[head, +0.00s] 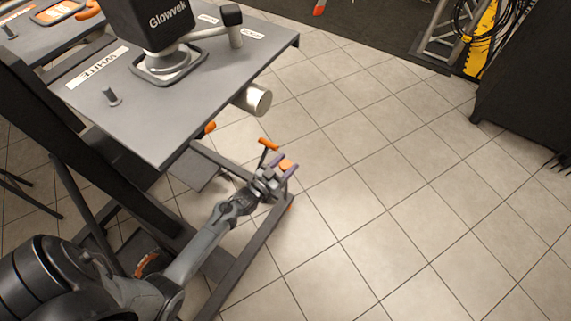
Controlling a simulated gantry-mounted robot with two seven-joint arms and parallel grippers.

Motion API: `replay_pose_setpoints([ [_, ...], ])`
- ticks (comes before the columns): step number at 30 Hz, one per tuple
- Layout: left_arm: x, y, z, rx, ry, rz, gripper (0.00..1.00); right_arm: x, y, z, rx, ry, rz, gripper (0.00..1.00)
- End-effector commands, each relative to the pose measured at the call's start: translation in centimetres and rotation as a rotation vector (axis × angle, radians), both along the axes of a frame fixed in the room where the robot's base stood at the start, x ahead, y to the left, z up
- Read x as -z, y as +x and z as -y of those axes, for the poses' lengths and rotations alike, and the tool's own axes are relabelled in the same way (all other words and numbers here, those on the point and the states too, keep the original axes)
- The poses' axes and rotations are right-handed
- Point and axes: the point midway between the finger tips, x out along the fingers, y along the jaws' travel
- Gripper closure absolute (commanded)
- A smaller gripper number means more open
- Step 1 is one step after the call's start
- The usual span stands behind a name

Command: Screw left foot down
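An orange T-shaped handle (268,143) on a thin dark stem stands just behind the gripper. The lower part of the foot and its contact with the floor are hidden by the gripper and rail. My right gripper is not in view.
A grey table top (190,95) with a dark box labelled Glowvek (155,22) overhangs the frame at upper left. A metal cylinder (258,100) juts from its edge. A dark cabinet (525,90) stands at upper right. The tiled floor (400,200) to the right is clear.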

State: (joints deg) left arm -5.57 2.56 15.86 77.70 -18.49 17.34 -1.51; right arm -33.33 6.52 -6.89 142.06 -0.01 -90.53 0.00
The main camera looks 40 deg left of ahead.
Motion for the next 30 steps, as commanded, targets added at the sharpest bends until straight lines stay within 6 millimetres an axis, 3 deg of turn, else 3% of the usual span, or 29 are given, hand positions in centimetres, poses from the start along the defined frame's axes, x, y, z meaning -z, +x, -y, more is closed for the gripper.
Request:
replay_pose_setpoints([
  [1, 0.0, 0.0, 0.0, 0.0, 0.0, 0.0, 0.66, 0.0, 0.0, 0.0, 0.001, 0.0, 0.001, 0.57],
  [3, 0.0, 0.0, 0.0, 0.0, 0.0, 0.0, 0.76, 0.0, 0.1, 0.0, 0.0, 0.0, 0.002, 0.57],
  [14, 0.0, 0.0, -0.1, 0.063, 0.005, -0.001, 0.76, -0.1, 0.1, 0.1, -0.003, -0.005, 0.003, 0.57],
  [23, 0.2, 0.1, -0.3, 0.272, 0.008, -0.002, 0.76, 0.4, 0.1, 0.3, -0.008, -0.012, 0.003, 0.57],
  [30, 0.4, 0.1, -0.3, 0.483, 0.008, -0.003, 0.76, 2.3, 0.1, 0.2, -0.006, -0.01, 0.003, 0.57],
])
